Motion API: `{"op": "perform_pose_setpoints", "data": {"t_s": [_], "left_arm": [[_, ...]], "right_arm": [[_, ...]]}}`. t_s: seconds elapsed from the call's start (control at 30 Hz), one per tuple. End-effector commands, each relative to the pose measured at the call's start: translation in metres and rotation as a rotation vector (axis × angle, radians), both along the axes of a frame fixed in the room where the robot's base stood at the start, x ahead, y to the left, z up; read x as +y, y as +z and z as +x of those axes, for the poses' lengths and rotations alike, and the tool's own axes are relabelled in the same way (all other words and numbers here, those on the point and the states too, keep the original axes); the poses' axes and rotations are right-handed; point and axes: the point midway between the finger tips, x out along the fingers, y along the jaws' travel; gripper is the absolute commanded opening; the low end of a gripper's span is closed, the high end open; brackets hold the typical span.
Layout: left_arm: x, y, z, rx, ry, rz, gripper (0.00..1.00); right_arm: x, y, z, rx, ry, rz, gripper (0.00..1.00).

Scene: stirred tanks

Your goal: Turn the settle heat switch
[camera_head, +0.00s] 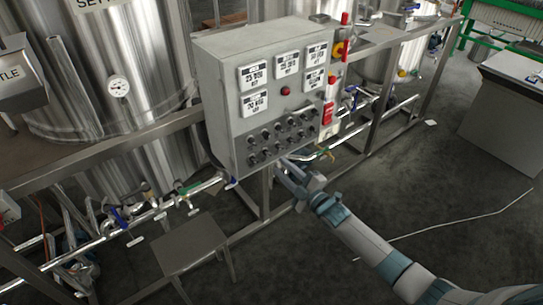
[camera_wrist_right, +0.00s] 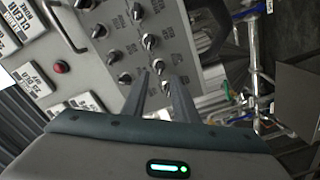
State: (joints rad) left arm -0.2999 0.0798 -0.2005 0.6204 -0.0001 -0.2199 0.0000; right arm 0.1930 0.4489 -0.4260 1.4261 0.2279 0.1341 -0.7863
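The grey control panel (camera_head: 265,105) carries rows of small dark rotary switches (camera_head: 275,135) with white pointers. The switch labels are too small to read, so I cannot tell which one is settle heat. My right gripper (camera_head: 283,166) is at the panel's lower right edge, in front of the lowest switches. In the right wrist view my right gripper (camera_wrist_right: 160,76) has its two fingers a little apart. A switch (camera_wrist_right: 158,66) shows between and just beyond the fingertips; I cannot tell whether they touch it. My left gripper is not in view.
A steel tank (camera_head: 120,60) stands behind left. Pipes with valves (camera_head: 185,190) run below, and a small metal table (camera_head: 190,245) stands in front.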

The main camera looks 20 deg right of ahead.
Motion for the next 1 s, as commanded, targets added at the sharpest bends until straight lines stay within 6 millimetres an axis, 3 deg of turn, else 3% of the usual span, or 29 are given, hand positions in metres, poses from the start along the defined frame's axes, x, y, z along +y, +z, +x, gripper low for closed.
{"op": "perform_pose_setpoints", "data": {"t_s": [0.2, 0.4, 0.9, 0.93, 1.0], "left_arm": [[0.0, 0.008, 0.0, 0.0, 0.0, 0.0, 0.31], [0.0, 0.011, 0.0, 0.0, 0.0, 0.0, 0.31], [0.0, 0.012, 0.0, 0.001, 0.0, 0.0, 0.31], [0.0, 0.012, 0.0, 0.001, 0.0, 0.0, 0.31], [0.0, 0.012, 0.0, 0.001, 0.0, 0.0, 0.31]], "right_arm": [[0.012, 0.003, 0.034, -0.001, -0.001, -0.001, 0.27], [0.02, 0.001, 0.055, 0.0, 0.0, 0.001, 0.27], [0.023, 0.0, 0.064, 0.0, 0.001, -0.001, 0.27], [0.023, 0.0, 0.064, 0.0, 0.001, -0.001, 0.24], [0.023, 0.0, 0.064, 0.0, 0.001, -0.001, 0.07]]}}
